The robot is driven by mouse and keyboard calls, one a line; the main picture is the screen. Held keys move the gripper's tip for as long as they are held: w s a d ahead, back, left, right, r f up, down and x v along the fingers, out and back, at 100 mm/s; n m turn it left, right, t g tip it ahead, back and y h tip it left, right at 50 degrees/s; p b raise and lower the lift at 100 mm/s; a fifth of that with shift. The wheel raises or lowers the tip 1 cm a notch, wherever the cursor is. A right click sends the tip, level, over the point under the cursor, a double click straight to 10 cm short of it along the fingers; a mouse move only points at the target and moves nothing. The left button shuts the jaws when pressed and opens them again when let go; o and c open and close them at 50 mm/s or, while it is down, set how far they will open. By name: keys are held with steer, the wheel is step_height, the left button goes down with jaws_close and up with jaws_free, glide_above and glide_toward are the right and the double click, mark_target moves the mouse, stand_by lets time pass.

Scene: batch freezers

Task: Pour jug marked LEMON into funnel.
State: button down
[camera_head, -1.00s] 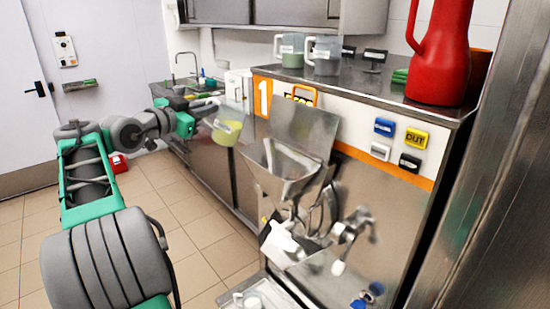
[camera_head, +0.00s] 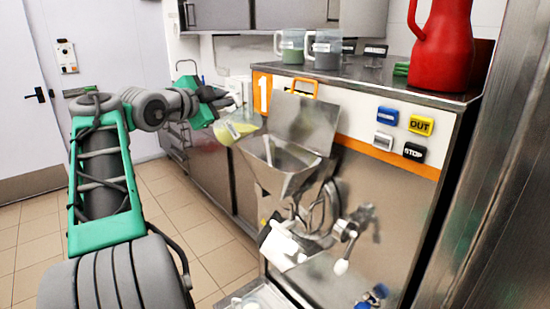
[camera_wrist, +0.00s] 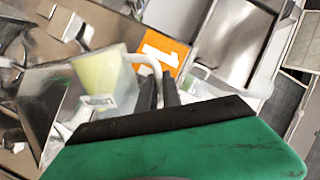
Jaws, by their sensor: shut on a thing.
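A clear jug with yellow liquid (camera_head: 232,131) is held by my gripper (camera_head: 212,99); its label is too small to read. It is tilted, its lower end toward the left rim of the funnel. In the wrist view the jug (camera_wrist: 105,80) shows a white handle beside the dark fingers of my gripper (camera_wrist: 168,92), which are shut on that handle. The metal funnel (camera_head: 277,165) is a square hopper on the front of the freezer marked 1, with a raised metal lid (camera_head: 305,122) behind it. I cannot tell whether liquid is flowing.
Two other jugs, one greenish (camera_head: 291,47) and one grey (camera_head: 324,50), stand on the freezer top (camera_head: 375,78), with a large red jug (camera_head: 442,45) at right. A dispensing lever (camera_head: 352,228) juts below the funnel. Tiled floor is clear at left.

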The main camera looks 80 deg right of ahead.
mark_target(235, 97)
steer(key=shift+s+a+m+b, duration=0.15)
steer(key=shift+s+m+b, duration=0.35)
steer(key=shift+s+m, duration=0.15)
steer(key=shift+r, duration=0.15)
steer(key=shift+s+r+m+t, duration=0.4)
steer(key=shift+s+m, duration=0.05)
steer(key=shift+m, duration=0.1)
steer(key=shift+s+a+r, duration=0.2)
steer(key=shift+s, duration=0.35)
steer(key=shift+s+f+m+b, duration=0.2)
steer(key=shift+s+m+b, duration=0.25)
steer(key=shift+b, duration=0.3)
steer(key=shift+s+a+b, duration=0.15)
steer(key=shift+s+b, duration=0.45)
steer(key=shift+b, duration=0.1)
steer(key=shift+s+a+f+m+b, duration=0.1)
steer(key=shift+s+m+b, duration=0.35)
steer(key=shift+b, duration=0.35)
steer(key=shift+s+r+m+t+b, duration=0.2)
steer(key=shift+m+t+b, duration=0.2)
steer(key=shift+b, duration=0.1)
steer(key=shift+s+a+r+m+t+b, duration=0.2)
steer(key=shift+s+m+b, duration=0.25)
steer(key=shift+s+b, duration=0.2)
steer(key=shift+s+a+r+m+t+b, duration=0.1)
steer(key=shift+s+r+m+t+b, duration=0.1)
steer(key=shift+s+m+b, duration=0.45)
